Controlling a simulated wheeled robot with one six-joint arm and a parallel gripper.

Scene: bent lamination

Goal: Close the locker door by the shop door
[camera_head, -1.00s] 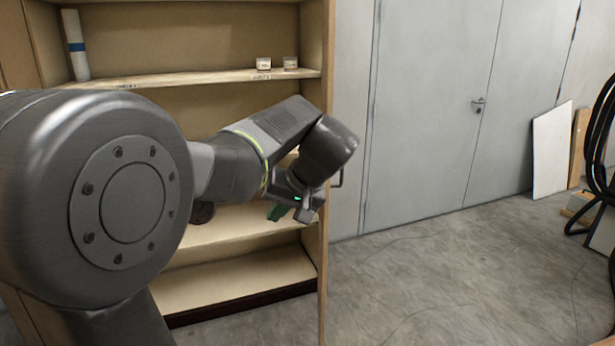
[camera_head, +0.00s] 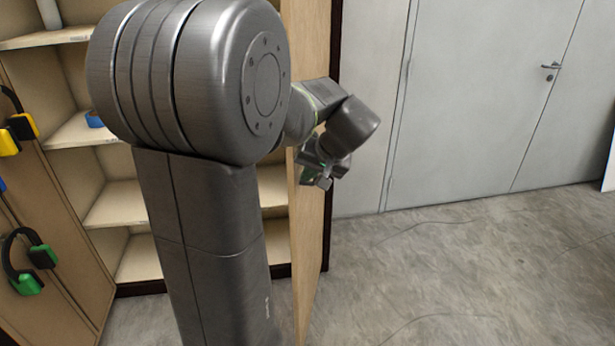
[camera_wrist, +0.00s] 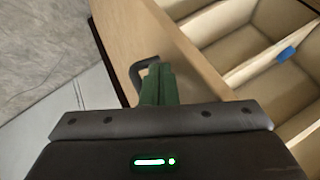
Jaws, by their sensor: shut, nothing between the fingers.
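The locker's right-hand door (camera_head: 308,240), on the side near the grey shop door (camera_head: 475,100), stands open as a light wood panel seen nearly edge-on in the head view. In the wrist view the door panel (camera_wrist: 165,45) slants across the upper middle, with a dark bar handle (camera_wrist: 138,70) on it. My gripper (camera_head: 322,180) is beside this door at handle height. Its green fingers (camera_wrist: 158,84) are shut and empty, close beside the handle. I cannot tell whether they touch the handle or the panel.
The locker's shelves (camera_head: 110,205) are open behind my arm, with a blue roll (camera_head: 94,119) on one. The left door (camera_head: 55,240) is also open, with ear defenders (camera_head: 27,262) on it. Bare concrete floor (camera_head: 440,270) lies free to the right.

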